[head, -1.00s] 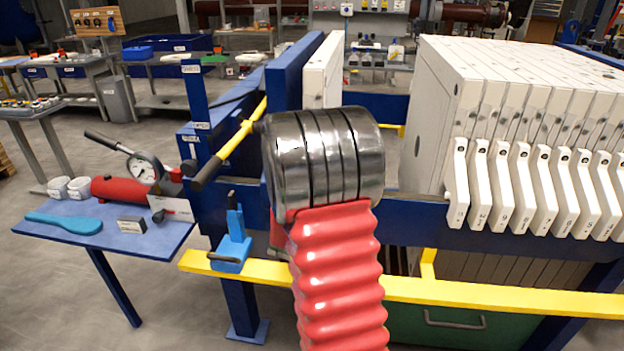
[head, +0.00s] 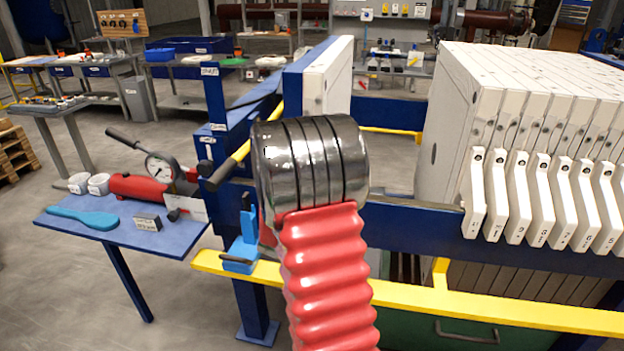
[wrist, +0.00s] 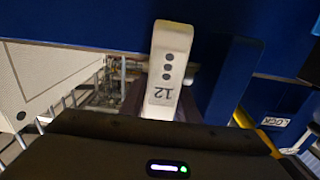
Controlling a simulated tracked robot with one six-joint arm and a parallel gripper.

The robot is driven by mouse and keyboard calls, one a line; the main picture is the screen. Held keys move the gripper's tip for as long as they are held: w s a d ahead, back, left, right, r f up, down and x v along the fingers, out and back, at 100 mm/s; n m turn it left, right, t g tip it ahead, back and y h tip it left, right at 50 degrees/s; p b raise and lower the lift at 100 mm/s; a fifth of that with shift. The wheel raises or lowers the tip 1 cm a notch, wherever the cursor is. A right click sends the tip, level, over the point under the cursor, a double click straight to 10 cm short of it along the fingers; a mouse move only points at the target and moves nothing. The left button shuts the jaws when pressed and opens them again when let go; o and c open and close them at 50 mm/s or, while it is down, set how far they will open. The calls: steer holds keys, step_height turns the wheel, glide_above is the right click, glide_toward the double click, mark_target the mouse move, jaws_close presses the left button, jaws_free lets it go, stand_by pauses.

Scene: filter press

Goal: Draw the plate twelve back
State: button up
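Plate twelve's pale handle (wrist: 168,62), marked "12" and with dark dots, hangs near the middle of the wrist view. Its lower end goes out of sight behind my gripper's dark body (wrist: 165,150). A white plate (head: 328,78) stands by the blue pressing plate (head: 300,68) in the head view, apart from the stack. It appears to be plate twelve; its handle is hidden there behind my red-sleeved arm. My fingertips show in neither view, so I cannot tell whether they touch the handle.
A stack of white plates (head: 510,90) with numbered handles stands to the right, across a gap. A yellow rail (head: 420,302) runs along the front. A blue side table (head: 120,222) with a red pump (head: 140,186) stands left. A blue latch (head: 243,240) sits beside my arm.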

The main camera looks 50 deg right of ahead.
steer(key=shift+o, duration=0.2)
steer(key=shift+a, duration=0.15)
steer(key=v, duration=1.3)
steer(key=shift+s+a, duration=0.2)
steer(key=shift+s, duration=0.05)
steer(key=shift+f, duration=0.2)
